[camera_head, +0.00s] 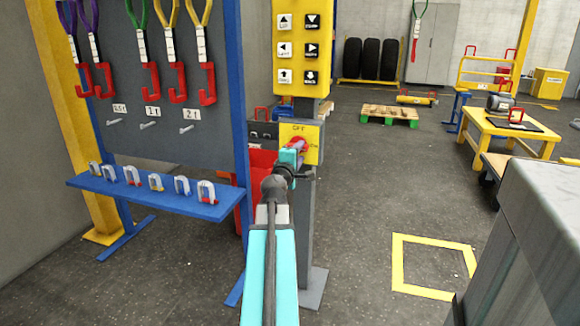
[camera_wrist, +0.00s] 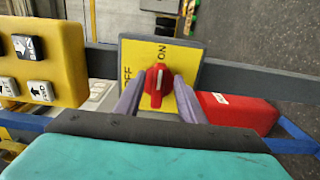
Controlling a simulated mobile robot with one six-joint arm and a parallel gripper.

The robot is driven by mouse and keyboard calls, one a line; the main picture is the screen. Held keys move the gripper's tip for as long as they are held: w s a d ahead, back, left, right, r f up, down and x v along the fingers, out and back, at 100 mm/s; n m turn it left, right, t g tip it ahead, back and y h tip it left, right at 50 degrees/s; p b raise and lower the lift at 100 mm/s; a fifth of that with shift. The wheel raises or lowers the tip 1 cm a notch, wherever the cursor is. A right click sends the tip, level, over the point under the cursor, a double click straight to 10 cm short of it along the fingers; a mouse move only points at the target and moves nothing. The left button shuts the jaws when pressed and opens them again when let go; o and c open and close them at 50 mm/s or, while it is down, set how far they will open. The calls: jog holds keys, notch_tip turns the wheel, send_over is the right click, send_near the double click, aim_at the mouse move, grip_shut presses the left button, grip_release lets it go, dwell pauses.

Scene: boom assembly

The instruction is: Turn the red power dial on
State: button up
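The red power dial (camera_wrist: 157,88) is a round knob with a raised grip and a white mark. It sits on a yellow plate (camera_wrist: 188,56) lettered OFF and ON. In the wrist view the white mark runs roughly up and down the picture. My gripper (camera_wrist: 160,79) has one finger on each side of the dial, with the fingertips close to the plate. The fingers look apart, with narrow gaps beside the knob; firm contact cannot be made out. In the head view my gripper (camera_head: 291,156) reaches the plate (camera_head: 313,132) on the grey post and partly covers the dial (camera_head: 298,143).
A yellow button panel (camera_head: 300,45) is on the same post above the plate. A blue-framed rack (camera_head: 175,95) with hooks and shackles stands at left. A red box (camera_wrist: 235,110) is behind the post. A grey block (camera_head: 545,230) is near at right. Open floor lies between.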

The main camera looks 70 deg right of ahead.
jog(key=a+b, duration=0.3)
jog(key=a, duration=0.3)
jog(key=shift+s+b, duration=0.25)
jog(key=shift+b, duration=0.05)
jog(key=b, duration=0.3)
jog(key=shift+a+b, duration=0.3)
jog(key=shift+a, duration=0.1)
jog(key=a+b, duration=0.1)
jog(key=b, duration=0.4)
jog(key=shift+a+f, duration=0.15)
jog(key=shift+a, duration=0.2)
jog(key=a+b, duration=0.2)
jog(key=b, duration=0.1)
jog(key=shift+s+a, duration=0.1)
jog(key=shift+a, duration=0.2)
jog(key=shift+r, duration=0.25)
